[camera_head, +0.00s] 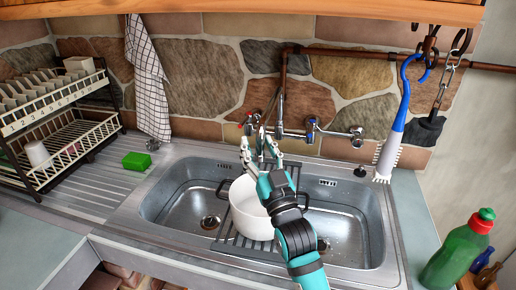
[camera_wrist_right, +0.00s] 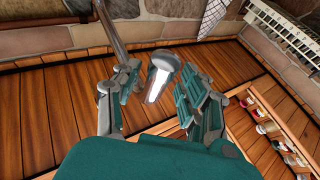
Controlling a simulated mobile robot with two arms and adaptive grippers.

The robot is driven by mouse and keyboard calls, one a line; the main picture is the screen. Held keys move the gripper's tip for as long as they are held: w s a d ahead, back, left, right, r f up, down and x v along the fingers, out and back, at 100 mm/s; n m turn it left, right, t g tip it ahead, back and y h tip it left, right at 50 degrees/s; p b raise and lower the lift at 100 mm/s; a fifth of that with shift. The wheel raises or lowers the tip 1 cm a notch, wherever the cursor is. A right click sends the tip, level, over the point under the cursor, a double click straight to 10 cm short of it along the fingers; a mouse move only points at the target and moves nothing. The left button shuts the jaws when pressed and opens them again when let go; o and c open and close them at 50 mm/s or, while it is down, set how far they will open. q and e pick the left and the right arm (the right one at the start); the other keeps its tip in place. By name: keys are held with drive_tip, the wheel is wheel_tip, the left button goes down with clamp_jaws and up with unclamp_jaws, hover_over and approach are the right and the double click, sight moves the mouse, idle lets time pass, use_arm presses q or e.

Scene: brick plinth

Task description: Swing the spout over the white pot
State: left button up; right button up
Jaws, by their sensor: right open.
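The white pot (camera_head: 247,216) stands on a slatted rack across the middle of the double sink, with dark handles at its sides. The wall tap (camera_head: 281,128) is behind it, with a red-marked and a blue-marked knob. My right gripper (camera_head: 260,147) is open above and behind the pot, in front of the tap, and hides part of the tap and spout. In the right wrist view a metal piece (camera_wrist_right: 161,76), seemingly the spout's end, shows between the open fingers (camera_wrist_right: 160,88). I cannot tell whether they touch it. My left gripper is out of view.
A dish rack (camera_head: 62,140) stands at the left, with a green sponge (camera_head: 136,161) on the drainboard. A checked towel (camera_head: 148,75) hangs on the wall. A blue-handled brush (camera_head: 390,150) hangs at the right, above a green bottle (camera_head: 458,250). Both basins flank the pot.

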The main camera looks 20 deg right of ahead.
drive_tip(key=shift+d, duration=0.1)
drive_tip(key=shift+s+f, duration=0.15)
drive_tip(key=a+v, duration=0.1)
drive_tip(key=v, duration=1)
drive_tip(key=shift+s+d, duration=0.35)
drive_tip(key=shift+d, duration=0.1)
drive_tip(key=shift+f, duration=0.1)
